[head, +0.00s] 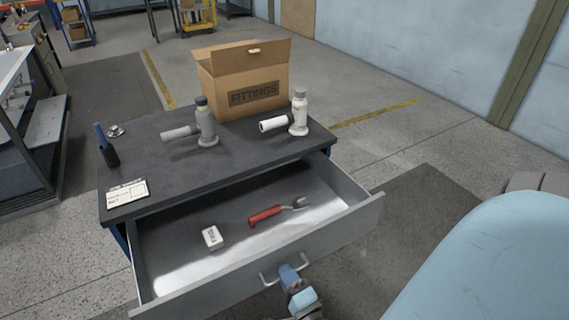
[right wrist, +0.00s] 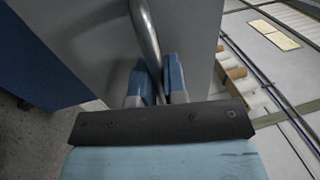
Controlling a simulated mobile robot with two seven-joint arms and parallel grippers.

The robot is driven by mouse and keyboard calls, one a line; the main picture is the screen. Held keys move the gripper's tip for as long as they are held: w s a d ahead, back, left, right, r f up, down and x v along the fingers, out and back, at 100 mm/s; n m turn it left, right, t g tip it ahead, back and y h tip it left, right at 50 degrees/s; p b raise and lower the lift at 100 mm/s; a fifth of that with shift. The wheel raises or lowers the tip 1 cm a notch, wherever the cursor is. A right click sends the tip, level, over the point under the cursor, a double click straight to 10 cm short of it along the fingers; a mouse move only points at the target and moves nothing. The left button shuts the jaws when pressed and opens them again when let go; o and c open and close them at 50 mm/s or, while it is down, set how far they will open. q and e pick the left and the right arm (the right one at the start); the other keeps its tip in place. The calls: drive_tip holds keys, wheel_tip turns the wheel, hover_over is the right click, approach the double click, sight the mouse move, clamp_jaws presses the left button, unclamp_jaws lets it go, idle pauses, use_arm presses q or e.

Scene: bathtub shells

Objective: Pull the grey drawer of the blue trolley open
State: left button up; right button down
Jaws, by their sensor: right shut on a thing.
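The blue trolley (head: 122,237) has a dark grey top. Its grey drawer (head: 345,211) stands far out from the trolley body, and its inside shows. A red-handled tool (head: 270,215) and a small white box (head: 212,237) lie in the drawer. My right gripper (head: 291,276) is at the drawer's metal bar handle (head: 266,279). In the right wrist view, the blue fingers of my right gripper (right wrist: 159,82) are shut around the handle bar (right wrist: 146,35), in front of the grey drawer front (right wrist: 85,35). My left gripper is not in view.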

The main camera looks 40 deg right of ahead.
drive_tip(key=c, duration=1.2)
unclamp_jaws()
